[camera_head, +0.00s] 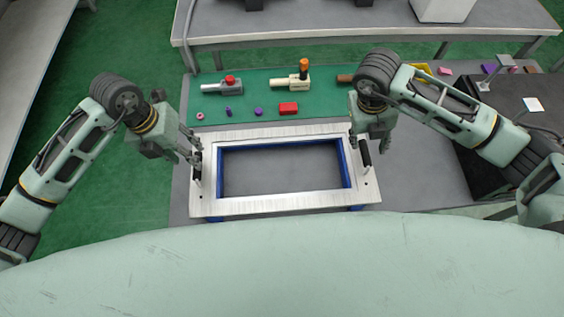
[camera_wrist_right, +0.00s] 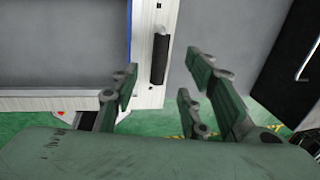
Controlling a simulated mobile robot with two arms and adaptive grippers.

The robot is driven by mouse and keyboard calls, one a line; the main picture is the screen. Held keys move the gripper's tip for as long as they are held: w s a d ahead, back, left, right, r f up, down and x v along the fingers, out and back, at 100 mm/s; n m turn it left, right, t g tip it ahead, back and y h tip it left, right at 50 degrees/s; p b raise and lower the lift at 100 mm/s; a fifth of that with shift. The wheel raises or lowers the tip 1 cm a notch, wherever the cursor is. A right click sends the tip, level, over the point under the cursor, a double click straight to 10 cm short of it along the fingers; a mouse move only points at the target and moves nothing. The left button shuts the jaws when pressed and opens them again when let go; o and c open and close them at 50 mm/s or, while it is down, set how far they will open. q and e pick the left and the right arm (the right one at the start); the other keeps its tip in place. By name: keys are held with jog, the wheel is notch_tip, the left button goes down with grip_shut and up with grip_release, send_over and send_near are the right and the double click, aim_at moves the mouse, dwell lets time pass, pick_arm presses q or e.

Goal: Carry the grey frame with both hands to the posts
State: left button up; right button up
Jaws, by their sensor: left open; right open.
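The grey frame (camera_head: 275,207) lies flat on the near table, a rectangle with a large opening and blue showing along its inner edges. A black handle (camera_head: 197,172) stands on its left side and another black handle (camera_head: 365,153) on its right side. My left gripper (camera_head: 193,150) is open beside the left handle. My right gripper (camera_head: 363,140) is open close to the right handle. In the right wrist view, the right handle (camera_wrist_right: 160,57) appears between the spread fingers (camera_wrist_right: 160,85), not clasped. I cannot clearly make out the posts.
A green mat (camera_head: 250,112) behind the frame holds a red block (camera_head: 288,108), a lever fixture with an orange top (camera_head: 303,72) and another with a red knob (camera_head: 230,80). A far bench (camera_head: 300,22) carries dark blocks and a white box (camera_head: 442,8). A black cabinet (camera_head: 500,100) stands right.

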aim_at(365, 149)
pick_arm(q)
jog(key=f, duration=0.2)
jog(key=d+f, duration=0.1)
jog(key=f, duration=0.5)
jog(key=shift+w+d, duration=0.2)
jog(key=shift+d, duration=0.05)
pick_arm(e)
jog(key=f, duration=0.2)
jog(key=d+f, duration=0.1)
jog(key=f, duration=0.5)
jog(key=shift+w+d, duration=0.2)
jog(key=shift+d, duration=0.05)
pick_arm(q)
grip_shut()
pick_arm(e)
grip_shut()
pick_arm(q)
jog(key=shift+r, duration=0.1)
jog(key=shift+w, duration=0.1)
pick_arm(e)
jog(key=shift+r, duration=0.15)
